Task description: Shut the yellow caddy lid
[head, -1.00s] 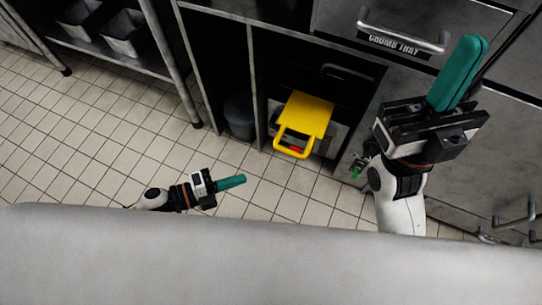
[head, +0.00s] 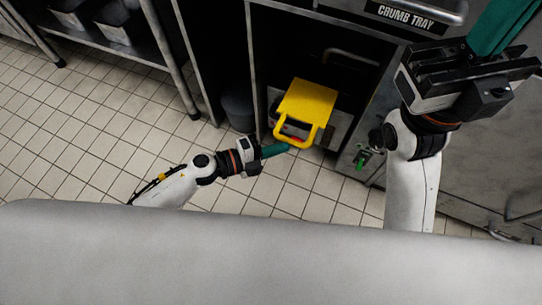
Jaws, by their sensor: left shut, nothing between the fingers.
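The yellow caddy lid (head: 306,103) is a flat panel with a yellow loop handle (head: 297,141) at its near edge. It sits over a grey caddy body (head: 340,129) in the lower open bay. Something red shows through the handle. From this angle I cannot tell how far the lid stands open. My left gripper (head: 277,149) is shut and empty, its green fingertips close by the left side of the handle; contact is unclear. My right gripper (head: 505,22) is high at the right, partly cut off by the frame's top edge, away from the lid.
A dark bin (head: 238,108) stands left of the caddy. Bay posts and a metal rack (head: 150,62) lie further left. A drawer marked CRUMB TRAY (head: 405,17) is above right. A small green-tipped fitting (head: 361,160) is on the cabinet front. The tiled floor (head: 80,130) is clear.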

